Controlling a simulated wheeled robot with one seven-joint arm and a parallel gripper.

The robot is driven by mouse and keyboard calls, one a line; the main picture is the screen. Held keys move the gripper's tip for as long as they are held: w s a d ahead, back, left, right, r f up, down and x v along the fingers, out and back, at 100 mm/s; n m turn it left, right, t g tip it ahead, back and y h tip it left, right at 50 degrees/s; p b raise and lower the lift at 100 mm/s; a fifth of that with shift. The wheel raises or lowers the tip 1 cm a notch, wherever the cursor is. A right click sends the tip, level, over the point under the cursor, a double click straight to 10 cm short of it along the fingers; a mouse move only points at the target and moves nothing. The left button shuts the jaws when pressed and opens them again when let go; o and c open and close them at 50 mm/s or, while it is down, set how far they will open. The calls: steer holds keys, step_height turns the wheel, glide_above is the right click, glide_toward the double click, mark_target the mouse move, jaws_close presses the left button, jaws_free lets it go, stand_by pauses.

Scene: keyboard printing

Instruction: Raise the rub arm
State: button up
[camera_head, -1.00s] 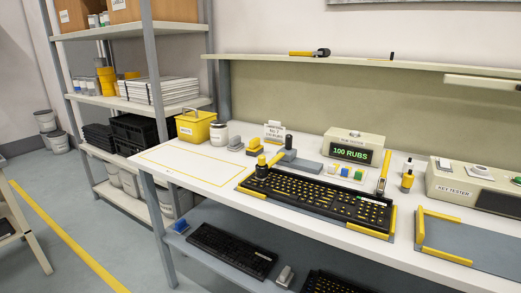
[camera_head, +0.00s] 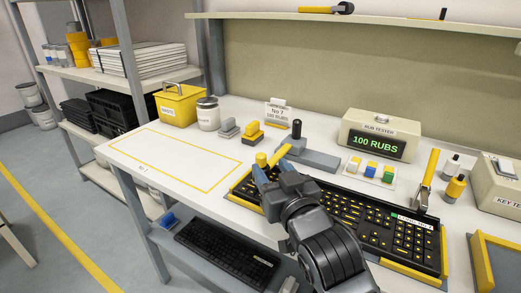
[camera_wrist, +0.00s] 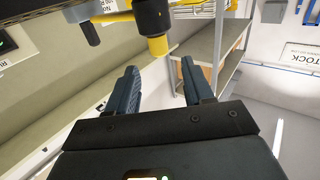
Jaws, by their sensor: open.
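The rub arm (camera_head: 283,152) is a yellow bar running from a grey base with a black upright handle (camera_head: 297,130) to a head with a yellow knob (camera_head: 261,159) over the left end of the black keyboard (camera_head: 370,212). My gripper (camera_head: 268,174) is in front of the head and hides its lower part, so I cannot tell whether it touches the keys. In the wrist view the black head (camera_wrist: 152,18) and yellow knob (camera_wrist: 158,46) lie just beyond my open, empty gripper (camera_wrist: 160,72), roughly between its fingers and apart from them.
The rub tester (camera_head: 377,135) reads 100 RUBS, with coloured buttons (camera_head: 371,173) before it. A yellow upright lever (camera_head: 427,180) and small bottles stand right of it. A yellow bin (camera_head: 182,104) and a jar (camera_head: 207,113) stand left. The yellow-outlined area (camera_head: 165,152) is clear.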

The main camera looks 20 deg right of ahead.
mark_target(263, 158)
steer(key=w, duration=0.7)
steer(key=shift+w+d, duration=0.1)
steer(key=shift+d, duration=0.15)
steer(key=shift+c, duration=0.5)
jaws_close()
